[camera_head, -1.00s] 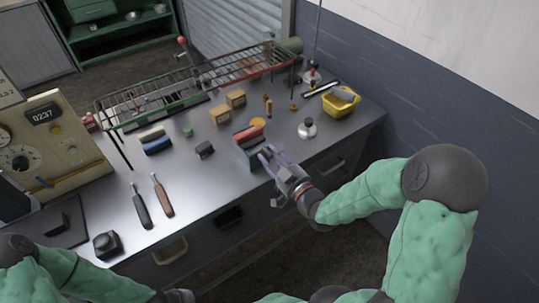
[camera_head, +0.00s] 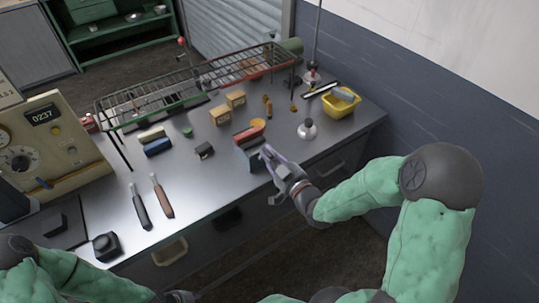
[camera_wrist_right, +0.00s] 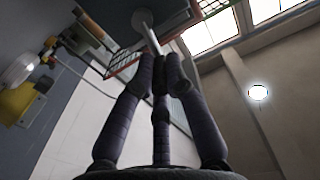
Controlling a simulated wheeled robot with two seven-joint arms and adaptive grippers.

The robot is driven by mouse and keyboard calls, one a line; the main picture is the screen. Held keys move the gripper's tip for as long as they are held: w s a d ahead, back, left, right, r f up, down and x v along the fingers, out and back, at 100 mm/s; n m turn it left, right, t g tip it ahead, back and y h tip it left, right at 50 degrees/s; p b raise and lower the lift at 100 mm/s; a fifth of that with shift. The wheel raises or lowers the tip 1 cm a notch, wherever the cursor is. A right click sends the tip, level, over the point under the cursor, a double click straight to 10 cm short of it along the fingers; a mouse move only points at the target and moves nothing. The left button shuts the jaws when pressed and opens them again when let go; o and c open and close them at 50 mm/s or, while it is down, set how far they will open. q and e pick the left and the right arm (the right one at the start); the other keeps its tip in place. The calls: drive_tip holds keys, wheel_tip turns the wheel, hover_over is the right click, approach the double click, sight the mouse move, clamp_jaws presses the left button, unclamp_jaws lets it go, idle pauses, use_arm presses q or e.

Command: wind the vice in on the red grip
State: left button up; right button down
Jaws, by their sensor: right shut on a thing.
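The small vice (camera_head: 249,158) stands at the front edge of the steel bench in the head view. The red grip (camera_head: 249,132) lies at its top; I cannot tell if both jaws touch it. My right gripper (camera_head: 267,153) is at the vice's front side, just off the bench edge. In the right wrist view, its dark fingers (camera_wrist_right: 160,78) are shut on a pale metal rod, the vice handle (camera_wrist_right: 148,33), which runs up to a round grey disc. My left gripper (camera_head: 182,296) barely shows at the bottom edge; its fingers are unclear.
A wire rack (camera_head: 190,88) spans the back of the bench. A yellow tub (camera_head: 341,104) and a white-topped stand (camera_head: 307,130) are right of the vice. Two handled tools (camera_head: 162,197) lie to the left. The bench between them and the vice is mostly clear.

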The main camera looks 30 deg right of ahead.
drive_tip(key=shift+d+f, duration=0.1)
drive_tip(key=m, duration=0.1)
drive_tip(key=d+m, duration=0.1)
drive_tip(key=m, duration=0.1)
drive_tip(key=m+b, duration=0.1)
drive_tip(key=m, duration=0.1)
drive_tip(key=shift+d+f, duration=0.25)
drive_tip(key=shift+f, duration=0.15)
drive_tip(key=m, duration=0.2)
drive_tip(key=d+f+m, duration=0.1)
drive_tip(key=m, duration=0.1)
drive_tip(key=shift+w+f+m, duration=0.1)
drive_tip(key=shift+m, duration=0.2)
drive_tip(key=m, duration=0.1)
drive_tip(key=f+m, duration=0.1)
drive_tip(key=shift+d+m, duration=0.2)
drive_tip(key=shift+m, duration=0.2)
drive_tip(key=m, duration=0.1)
drive_tip(key=f+m, duration=0.1)
drive_tip(key=shift+m+p, duration=0.3)
drive_tip(key=shift+p, duration=0.1)
drive_tip(key=m, duration=0.1)
drive_tip(key=f+m+p, duration=0.1)
drive_tip(key=m, duration=0.2)
drive_tip(key=shift+a+f+m, duration=0.1)
drive_tip(key=shift+f+m, duration=0.15)
drive_tip(key=shift+m, duration=0.15)
drive_tip(key=shift+f, duration=0.1)
drive_tip(key=c, duration=1.3)
unclamp_jaws()
